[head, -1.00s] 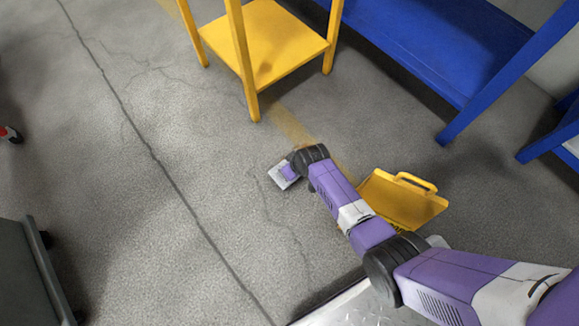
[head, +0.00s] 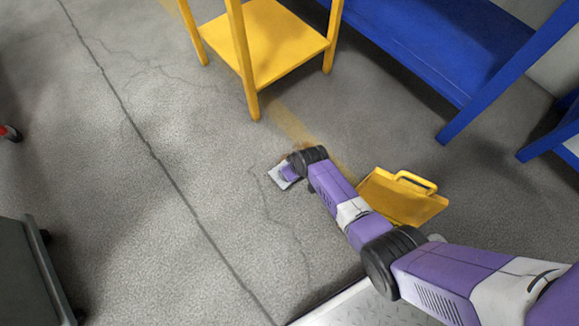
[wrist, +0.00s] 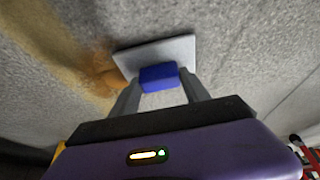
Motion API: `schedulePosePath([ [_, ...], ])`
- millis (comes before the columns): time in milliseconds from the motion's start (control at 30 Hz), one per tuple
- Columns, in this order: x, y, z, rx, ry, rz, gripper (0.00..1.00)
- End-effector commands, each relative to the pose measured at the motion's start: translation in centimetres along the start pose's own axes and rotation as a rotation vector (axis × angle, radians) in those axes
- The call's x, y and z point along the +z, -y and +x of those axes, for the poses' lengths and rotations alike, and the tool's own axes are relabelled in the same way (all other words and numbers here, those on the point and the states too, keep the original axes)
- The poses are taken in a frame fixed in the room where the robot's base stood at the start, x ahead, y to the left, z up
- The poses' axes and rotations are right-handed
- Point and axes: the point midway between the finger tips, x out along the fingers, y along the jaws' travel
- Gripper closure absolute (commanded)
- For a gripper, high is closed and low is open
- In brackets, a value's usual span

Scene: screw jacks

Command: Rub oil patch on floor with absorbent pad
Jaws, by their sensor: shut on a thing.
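In the wrist view my gripper (wrist: 160,92) is shut on the blue grip of the absorbent pad. The pad (wrist: 165,52) is a flat pale grey square under the blue grip (wrist: 158,77), held low at the floor. Whether it touches the floor is hard to tell. An amber-brown oil patch (wrist: 100,68) shows beside the pad's left edge, over a faded yellow floor stripe. In the head view the pad (head: 281,176) shows at the end of my purple arm. There my wrist hides the floor around it, and I cannot make out the patch clearly.
A yellow stand (head: 262,45) is behind the pad, its near leg close by. A blue bench (head: 440,50) stands at the back right. A grey cart (head: 35,270) is at left. Cracked floor between is clear.

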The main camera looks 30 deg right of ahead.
Motion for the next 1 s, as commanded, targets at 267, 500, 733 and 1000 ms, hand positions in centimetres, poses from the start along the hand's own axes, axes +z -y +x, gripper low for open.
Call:
schedulePosePath([
  [267, 0.1, -0.1, 0.3, 0.000, 0.000, 0.000, 0.78],
  [500, 0.0, -1.8, 0.2, 0.001, -0.001, 0.003, 0.78],
  [733, 0.0, -3.4, 0.1, 0.000, 0.000, 0.001, 0.78],
  [1000, 0.0, -4.4, 0.1, 0.001, 0.000, 0.003, 0.78],
])
